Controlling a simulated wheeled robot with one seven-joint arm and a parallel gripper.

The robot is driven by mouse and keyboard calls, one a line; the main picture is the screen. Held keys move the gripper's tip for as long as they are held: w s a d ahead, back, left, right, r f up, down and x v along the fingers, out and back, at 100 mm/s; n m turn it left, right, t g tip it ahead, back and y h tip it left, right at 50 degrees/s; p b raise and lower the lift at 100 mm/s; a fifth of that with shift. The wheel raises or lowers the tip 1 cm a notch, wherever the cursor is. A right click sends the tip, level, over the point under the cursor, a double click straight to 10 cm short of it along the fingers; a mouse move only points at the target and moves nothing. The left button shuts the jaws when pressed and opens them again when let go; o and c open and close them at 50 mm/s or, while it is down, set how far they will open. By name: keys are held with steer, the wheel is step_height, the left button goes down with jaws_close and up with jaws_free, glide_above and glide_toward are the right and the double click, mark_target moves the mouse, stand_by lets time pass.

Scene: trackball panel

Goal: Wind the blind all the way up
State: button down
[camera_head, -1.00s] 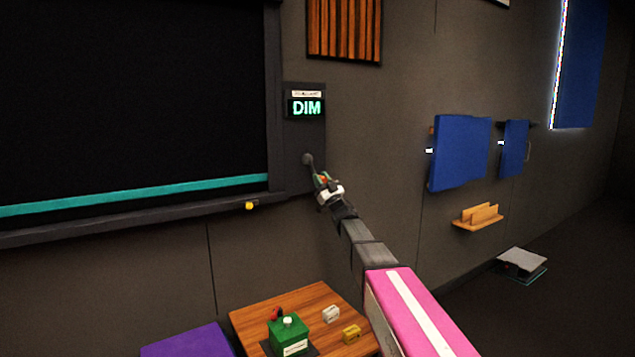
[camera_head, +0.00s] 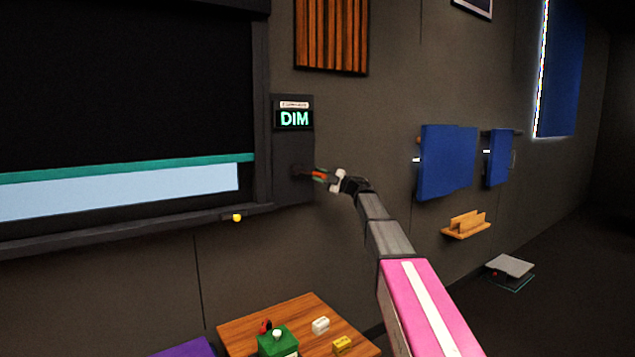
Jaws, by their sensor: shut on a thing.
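The black blind (camera_head: 120,80) hangs in the dark frame at the left. Its teal bottom bar (camera_head: 125,169) is a little above the sill, with a pale blue-white strip (camera_head: 120,193) showing below it. A dark panel (camera_head: 292,148) beside the frame carries a lit green "DIM" display (camera_head: 294,119). My gripper (camera_head: 318,175) reaches the lower part of this panel from the right. It is shut on the winding handle, which is small and mostly hidden by the fingers; an orange-red and green bit shows at the jaws.
A dark sill (camera_head: 130,234) with a yellow knob (camera_head: 236,217) runs under the blind. A wooden table (camera_head: 245,332) with a green box (camera_head: 277,343) and small blocks stands below. Blue panels (camera_head: 447,162) and a wooden shelf (camera_head: 466,226) are on the wall at right.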

mark_target(318, 173)
step_height(318, 173, up, 2)
steer(key=n+g+h, duration=0.1)
steer(key=n, duration=0.1)
steer(key=shift+w+d+n+h, duration=0.1)
steer(key=shift+n+h, duration=0.2)
steer(key=shift+h, duration=0.1)
steer(key=shift+r+n+g+h, duration=0.4)
steer(key=shift+r+n+h, duration=0.5)
steer(key=shift+n, duration=0.1)
steer(key=shift+s+a+r+n+h, duration=0.15)
steer(key=shift+a+r+n+h, duration=0.1)
steer(key=shift+r+n+h, duration=0.25)
steer(key=shift+s+a+r+n+h, duration=0.2)
steer(key=shift+r+n+h, duration=0.2)
steer(key=shift+n+h, duration=0.15)
steer(key=shift+s+a+r+n+h, duration=0.2)
steer(key=shift+a+r+n+h, duration=0.1)
steer(key=shift+r+n+h, duration=0.35)
steer(key=shift+f, duration=0.15)
steer(key=c, duration=0.9)
jaws_free()
steer(key=shift+a, duration=0.1)
